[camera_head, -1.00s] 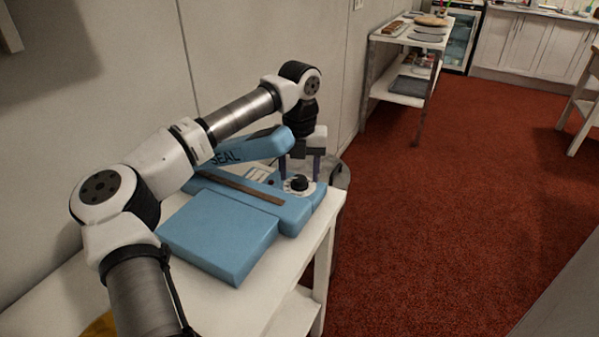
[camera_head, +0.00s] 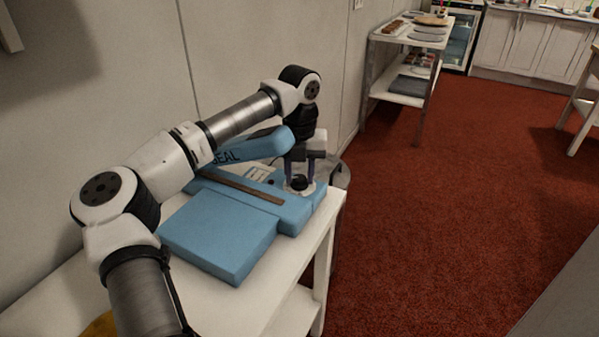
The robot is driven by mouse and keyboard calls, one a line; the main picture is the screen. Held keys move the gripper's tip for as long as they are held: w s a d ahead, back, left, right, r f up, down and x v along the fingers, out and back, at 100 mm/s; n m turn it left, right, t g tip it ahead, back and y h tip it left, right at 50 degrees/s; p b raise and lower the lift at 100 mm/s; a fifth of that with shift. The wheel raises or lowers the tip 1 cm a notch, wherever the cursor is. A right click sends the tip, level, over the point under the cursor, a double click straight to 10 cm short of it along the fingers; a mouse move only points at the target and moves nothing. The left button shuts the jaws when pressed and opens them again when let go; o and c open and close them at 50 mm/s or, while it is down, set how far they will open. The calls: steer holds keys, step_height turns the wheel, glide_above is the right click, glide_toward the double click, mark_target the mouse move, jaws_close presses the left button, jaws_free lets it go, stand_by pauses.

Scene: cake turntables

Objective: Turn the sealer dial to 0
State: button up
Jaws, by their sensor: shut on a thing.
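The blue sealer (camera_head: 222,236) sits on a white table, with its arm marked SEAL (camera_head: 255,147) raised over the base. The black sealer dial (camera_head: 299,183) is on a white round plate at the base's right end. My gripper (camera_head: 300,176) points down over the dial, with its two fingers on either side of it and shut on it. The dial's top and marks are partly hidden by the fingers, and I cannot read its setting.
The white table (camera_head: 306,262) ends just right of the sealer. A grey round bin (camera_head: 341,178) stands behind its right edge. A wall runs close behind. A shelf rack (camera_head: 403,97) stands further back, and the red floor at right is clear.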

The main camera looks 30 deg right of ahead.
steer(key=n, duration=0.4)
steer(key=shift+b, duration=0.3)
steer(key=n+b, duration=0.1)
steer(key=n, duration=0.3)
steer(key=shift+n, duration=0.3)
steer(key=n+b, duration=0.1)
steer(key=n, duration=0.3)
steer(key=shift+n, duration=0.3)
steer(key=shift+n+b, duration=0.6)
steer(key=shift+n, duration=1.6)
steer(key=o, duration=1)
steer(key=shift+c, duration=0.2)
